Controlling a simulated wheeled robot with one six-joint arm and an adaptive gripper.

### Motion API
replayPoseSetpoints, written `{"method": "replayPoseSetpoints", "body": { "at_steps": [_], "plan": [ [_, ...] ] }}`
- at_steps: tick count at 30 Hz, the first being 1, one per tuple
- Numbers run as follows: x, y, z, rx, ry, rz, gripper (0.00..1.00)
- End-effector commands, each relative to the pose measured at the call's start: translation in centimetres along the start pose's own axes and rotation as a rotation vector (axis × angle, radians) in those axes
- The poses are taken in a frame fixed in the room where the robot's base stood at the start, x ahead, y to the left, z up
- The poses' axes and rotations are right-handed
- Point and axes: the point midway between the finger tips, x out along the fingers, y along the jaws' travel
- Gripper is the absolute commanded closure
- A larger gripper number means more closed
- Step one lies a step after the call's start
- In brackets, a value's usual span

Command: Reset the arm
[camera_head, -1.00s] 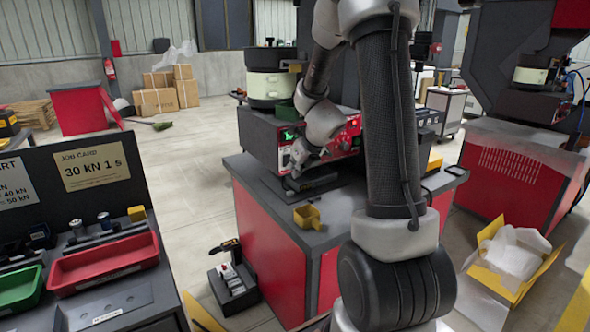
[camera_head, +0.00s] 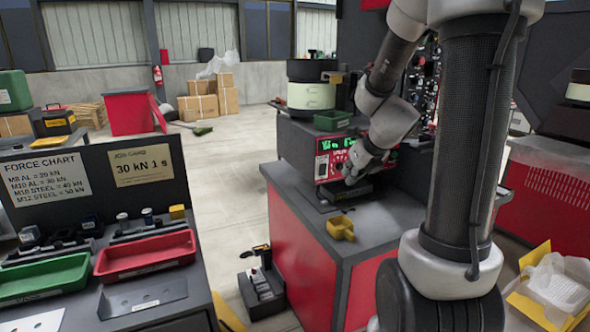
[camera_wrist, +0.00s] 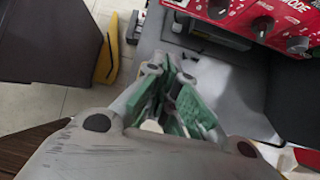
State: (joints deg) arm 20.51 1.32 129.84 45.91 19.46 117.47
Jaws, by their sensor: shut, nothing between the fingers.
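My arm reaches in front of the red-and-black bench in the head view. My gripper (camera_head: 352,180) is shut and empty, tilted downward in front of the feeder's red control panel (camera_head: 333,166). In the wrist view its green-padded fingers (camera_wrist: 172,72) are closed together above the grey bench top (camera_wrist: 225,85). Part of the red panel (camera_wrist: 285,22) with dark knobs shows at the upper right there. My arm hides part of the feeder's right side.
A yellow scoop-like holder (camera_head: 341,228) sits on the bench front. At left, a worktable holds a red tray (camera_head: 145,255), a green tray (camera_head: 45,280) and a force chart (camera_head: 45,178). An open carton (camera_head: 553,285) stands at lower right.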

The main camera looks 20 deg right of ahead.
Motion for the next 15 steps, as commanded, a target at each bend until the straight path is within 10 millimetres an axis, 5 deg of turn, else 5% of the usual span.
{"method": "replayPoseSetpoints", "body": {
  "at_steps": [8,15],
  "plan": [
    [0.0,0.4,-0.3,-0.173,0.011,0.02,1.0],
    [-2.2,3.2,-5.6,-1.093,0.107,0.243,1.0]
  ]
}}
